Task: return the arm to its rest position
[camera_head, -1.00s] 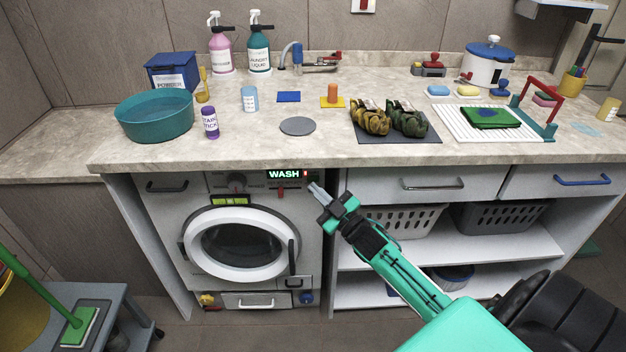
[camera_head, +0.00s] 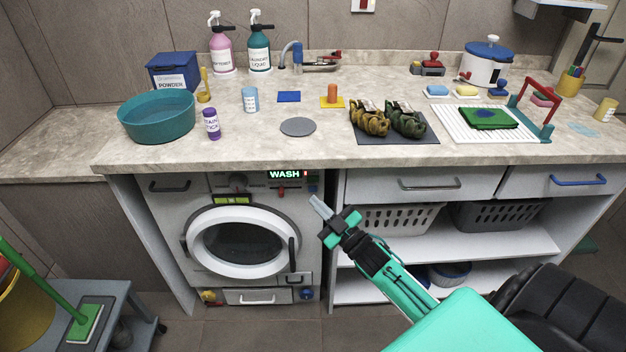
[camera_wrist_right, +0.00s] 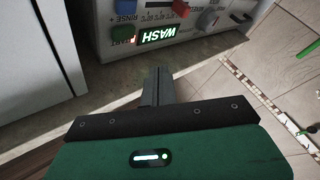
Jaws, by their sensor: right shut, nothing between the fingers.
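My right arm is teal and comes in from the lower right of the head view. Its gripper (camera_head: 319,205) is in front of the right side of the washing machine (camera_head: 160,210), below and right of the lit WASH display (camera_head: 285,174). The gripper's fingers are closed together with nothing between them. In the right wrist view the shut fingers (camera_wrist_right: 156,86) point toward the machine's panel, where the WASH display (camera_wrist_right: 161,34) is lit; a gap shows between them and the panel. My left gripper is not in view.
The counter (camera_head: 230,155) above carries a teal basin (camera_head: 157,125), bottles and folded cloths. Open shelves with a light basket (camera_head: 400,219) stand behind and right of the arm. A grey cart (camera_head: 118,300) is at the lower left. Floor in front of the machine is clear.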

